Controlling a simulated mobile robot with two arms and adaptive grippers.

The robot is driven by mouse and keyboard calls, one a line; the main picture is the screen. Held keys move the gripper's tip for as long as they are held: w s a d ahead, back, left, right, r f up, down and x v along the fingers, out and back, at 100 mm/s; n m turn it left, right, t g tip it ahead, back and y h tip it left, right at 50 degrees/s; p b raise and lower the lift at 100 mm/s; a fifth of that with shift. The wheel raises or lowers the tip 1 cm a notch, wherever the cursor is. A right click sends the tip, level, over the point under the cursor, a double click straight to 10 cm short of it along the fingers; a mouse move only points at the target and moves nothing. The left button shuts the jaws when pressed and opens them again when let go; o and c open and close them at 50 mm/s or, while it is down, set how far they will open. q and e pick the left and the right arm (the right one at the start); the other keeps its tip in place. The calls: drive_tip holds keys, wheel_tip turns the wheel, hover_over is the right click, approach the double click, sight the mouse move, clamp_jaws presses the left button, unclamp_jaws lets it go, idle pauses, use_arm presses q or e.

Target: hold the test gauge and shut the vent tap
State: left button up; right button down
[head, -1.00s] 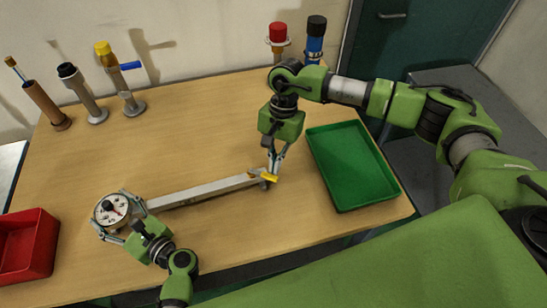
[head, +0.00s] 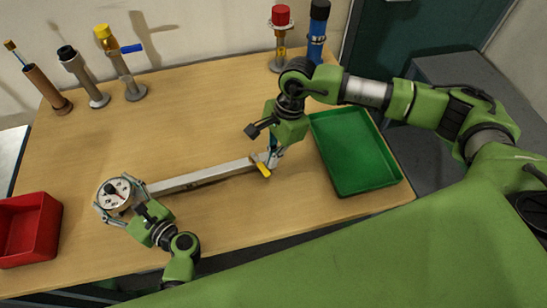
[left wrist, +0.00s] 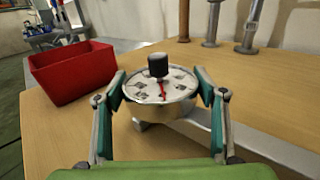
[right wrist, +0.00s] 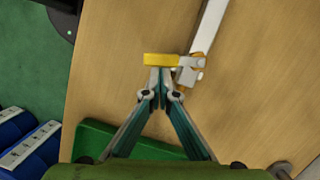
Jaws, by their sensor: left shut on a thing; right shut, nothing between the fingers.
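The round test gauge (head: 115,192), with a white dial, red needle and black knob, sits at the left end of a pale metal bar (head: 200,178). My left gripper (head: 122,196) is shut on the gauge, a finger on each side; the left wrist view shows the gauge (left wrist: 160,95) between them. The yellow tap handle (head: 262,170) is at the bar's right end. In the right wrist view the handle (right wrist: 160,60) lies crosswise to the bar. My right gripper (head: 273,158) is shut and empty, its tips (right wrist: 160,78) right beside the handle, seemingly touching it.
A green tray (head: 352,150) lies to the right of my right gripper. A red bin (head: 28,230) stands at the left edge. Several upright fittings, one with a blue lever (head: 131,48), stand along the back. The middle of the table behind the bar is clear.

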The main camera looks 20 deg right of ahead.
drive_tip(key=shift+w+a, duration=0.3)
drive_tip(key=shift+w, duration=0.3)
drive_tip(key=w+d+r, duration=0.1)
drive_tip(key=d+r, duration=0.5)
drive_tip(key=r, duration=0.3)
drive_tip(key=shift+w+d+r, duration=0.2)
drive_tip(key=shift+r, duration=0.15)
